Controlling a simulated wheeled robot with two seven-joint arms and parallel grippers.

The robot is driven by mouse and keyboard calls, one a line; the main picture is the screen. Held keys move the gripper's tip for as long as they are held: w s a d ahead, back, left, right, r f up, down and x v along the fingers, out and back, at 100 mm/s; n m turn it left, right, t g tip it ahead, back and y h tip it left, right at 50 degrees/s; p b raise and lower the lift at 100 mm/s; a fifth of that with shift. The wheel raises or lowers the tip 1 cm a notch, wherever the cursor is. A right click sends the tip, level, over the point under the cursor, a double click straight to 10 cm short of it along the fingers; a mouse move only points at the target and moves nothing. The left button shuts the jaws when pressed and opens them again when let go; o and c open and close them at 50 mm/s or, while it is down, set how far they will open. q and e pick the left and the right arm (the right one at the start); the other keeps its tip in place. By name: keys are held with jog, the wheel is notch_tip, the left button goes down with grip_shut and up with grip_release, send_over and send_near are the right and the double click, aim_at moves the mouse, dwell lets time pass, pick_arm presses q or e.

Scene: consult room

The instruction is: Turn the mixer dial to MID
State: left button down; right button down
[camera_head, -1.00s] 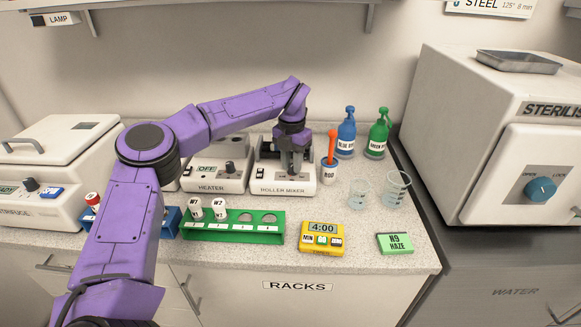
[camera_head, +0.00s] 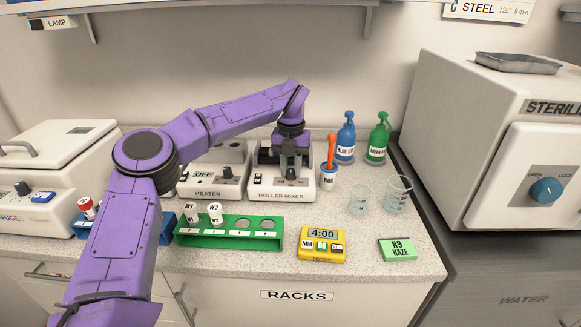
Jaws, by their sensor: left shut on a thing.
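The roller mixer (camera_head: 268,194) is a white box with a "ROLLER MIXER" label, on the counter against the back wall. Its dial is on the front face, hidden behind my left gripper. My left gripper (camera_head: 290,174) points down at the right part of the mixer's front, with its fingers shut on what seems to be the dial. The dial's setting cannot be read. My right gripper is not in view.
The heater (camera_head: 204,190) stands left of the mixer. The rod cup (camera_head: 329,178), two dye bottles and beakers (camera_head: 397,195) are to the right.

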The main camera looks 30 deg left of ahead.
aim_at(291, 169)
pick_arm(q)
jog(key=c, duration=0.9)
grip_release()
jog(key=shift+w+a, duration=0.1)
jog(key=shift+o, duration=0.2)
jog(key=shift+w+f, duration=0.2)
jog(key=shift+s+r, duration=0.1)
jog(key=shift+r, duration=0.15)
notch_tip(291, 169, up, 10)
